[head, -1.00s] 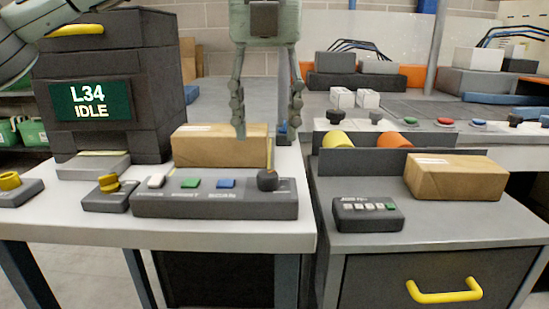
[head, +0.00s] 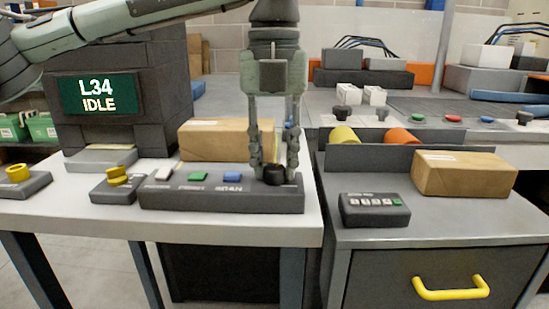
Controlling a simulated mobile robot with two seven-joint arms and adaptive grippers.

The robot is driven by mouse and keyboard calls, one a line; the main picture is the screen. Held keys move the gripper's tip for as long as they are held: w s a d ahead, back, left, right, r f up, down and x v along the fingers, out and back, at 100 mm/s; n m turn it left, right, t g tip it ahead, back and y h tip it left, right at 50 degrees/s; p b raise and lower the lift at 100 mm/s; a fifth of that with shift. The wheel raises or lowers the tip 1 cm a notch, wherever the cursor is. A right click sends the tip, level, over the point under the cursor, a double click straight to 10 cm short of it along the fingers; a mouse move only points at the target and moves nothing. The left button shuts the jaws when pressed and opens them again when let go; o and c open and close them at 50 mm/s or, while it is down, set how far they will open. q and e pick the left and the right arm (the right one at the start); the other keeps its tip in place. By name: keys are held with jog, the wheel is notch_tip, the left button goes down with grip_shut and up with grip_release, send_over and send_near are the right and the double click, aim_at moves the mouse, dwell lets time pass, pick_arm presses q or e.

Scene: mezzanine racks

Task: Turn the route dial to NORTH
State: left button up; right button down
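The control panel (head: 220,201) is a dark grey box on the front of the light table. It has a white, a green (head: 198,177) and a blue button in a row and a black dial (head: 276,175) at its right end. The dial's pointer and the labels are too small or hidden to read. My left gripper (head: 274,172) points down over the dial, its two fingers apart, one at each side of it. I cannot tell whether the fingers touch the dial. My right gripper is not in view.
A cardboard box (head: 226,140) stands close behind the panel. Yellow knobs (head: 116,174) sit left of the panel. A small keypad (head: 374,209) and another carton (head: 464,174) are on the right cabinet.

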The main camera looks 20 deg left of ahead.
pick_arm(q)
grip_shut()
jog(key=shift+m, duration=0.3)
jog(key=m, duration=0.6)
jog(key=shift+m, duration=1.2)
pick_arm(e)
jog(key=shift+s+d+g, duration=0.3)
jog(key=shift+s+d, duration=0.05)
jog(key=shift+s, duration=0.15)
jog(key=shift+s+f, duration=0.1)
